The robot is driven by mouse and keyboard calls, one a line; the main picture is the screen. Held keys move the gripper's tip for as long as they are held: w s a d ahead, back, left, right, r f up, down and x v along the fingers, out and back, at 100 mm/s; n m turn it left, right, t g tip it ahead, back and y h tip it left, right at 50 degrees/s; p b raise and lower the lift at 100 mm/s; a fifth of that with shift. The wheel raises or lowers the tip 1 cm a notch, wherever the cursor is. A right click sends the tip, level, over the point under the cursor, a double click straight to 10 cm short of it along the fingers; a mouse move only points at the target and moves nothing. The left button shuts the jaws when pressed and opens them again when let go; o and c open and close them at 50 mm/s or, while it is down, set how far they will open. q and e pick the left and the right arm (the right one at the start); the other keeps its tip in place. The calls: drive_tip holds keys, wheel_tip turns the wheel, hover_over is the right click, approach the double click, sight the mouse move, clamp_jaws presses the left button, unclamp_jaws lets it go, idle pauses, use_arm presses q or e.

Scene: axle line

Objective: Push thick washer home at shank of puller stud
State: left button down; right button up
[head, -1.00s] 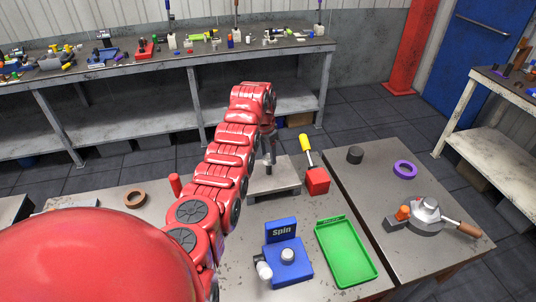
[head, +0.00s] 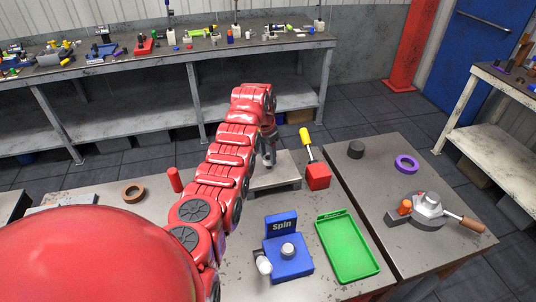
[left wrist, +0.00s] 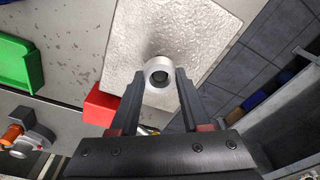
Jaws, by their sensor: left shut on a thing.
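My left gripper (left wrist: 160,76) is shut on a pale grey, thick ring, the thick washer (left wrist: 152,66), in the left wrist view. The ring is over a light grey metal plate (left wrist: 190,25). A dark round middle shows inside the ring; I cannot tell whether it is the end of the puller stud or only the hole. In the head view my left gripper (head: 268,150) points down over the same plate (head: 284,180). The stud's shank is hidden there, and so is any gap under the washer. My right gripper is not in view.
A red block with a yellow handle (head: 317,176) stands close right of the plate. A blue "Spin" fixture (head: 288,264) and a green tray (head: 346,250) are in front. A red cylinder (head: 174,180) and brown ring (head: 133,194) lie left.

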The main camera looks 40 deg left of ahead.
use_arm(q)
drive_tip(key=shift+f+b, duration=0.8)
drive_tip(key=shift+f, duration=0.65)
drive_tip(key=shift+c, duration=1.4)
unclamp_jaws()
drive_tip(key=shift+r+b, duration=0.3)
drive_tip(key=shift+r, duration=0.25)
wheel_tip(320, 180, up, 16)
drive_tip(key=s+b, duration=0.2)
drive_tip(key=b, duration=0.1)
drive_tip(key=shift+a+b, duration=0.2)
drive_tip(key=shift+b, duration=0.1)
drive_tip(key=shift+r, duration=0.1)
